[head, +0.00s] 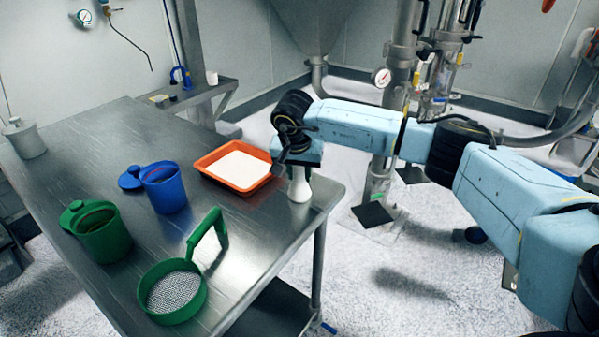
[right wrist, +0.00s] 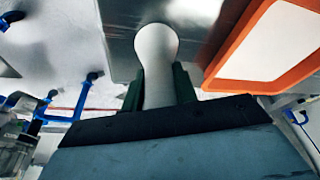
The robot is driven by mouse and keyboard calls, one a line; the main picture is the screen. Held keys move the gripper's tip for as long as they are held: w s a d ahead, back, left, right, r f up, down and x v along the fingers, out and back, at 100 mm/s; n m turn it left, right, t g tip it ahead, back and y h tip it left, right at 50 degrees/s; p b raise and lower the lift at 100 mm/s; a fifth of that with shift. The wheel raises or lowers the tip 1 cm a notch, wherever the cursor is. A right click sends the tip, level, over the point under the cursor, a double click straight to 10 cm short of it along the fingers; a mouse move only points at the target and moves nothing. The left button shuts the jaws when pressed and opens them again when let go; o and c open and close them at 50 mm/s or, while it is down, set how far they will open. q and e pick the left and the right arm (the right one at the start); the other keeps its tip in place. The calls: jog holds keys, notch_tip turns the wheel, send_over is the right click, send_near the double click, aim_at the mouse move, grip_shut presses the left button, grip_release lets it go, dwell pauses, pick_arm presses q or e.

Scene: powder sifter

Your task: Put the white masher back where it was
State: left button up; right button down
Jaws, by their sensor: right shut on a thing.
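The white masher (head: 299,189) stands upright at the right edge of the steel table (head: 140,240), with its wide end down at the tabletop. My right gripper (head: 298,168) is shut on its upper part from above. In the right wrist view the masher (right wrist: 156,52) shows between the two dark green fingers (right wrist: 158,85). I cannot tell whether its lower end touches the table. My left gripper is not in view.
An orange tray (head: 236,188) of white powder lies just left of the masher. A green sieve (head: 172,312), a green cup (head: 104,240), a blue cup (head: 166,195) and a grey lidded pot (head: 26,145) stand on the table. The table's right edge is very close to the masher.

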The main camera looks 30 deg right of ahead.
jog(key=c, duration=1.5)
grip_release()
jog(key=shift+f, duration=0.1)
jog(key=shift+c, duration=0.2)
jog(key=o, duration=0.4)
jog(key=shift+o, duration=0.2)
jog(key=v, duration=1.2)
jog(key=shift+r+p, duration=0.2)
jog(key=shift+p, duration=0.2)
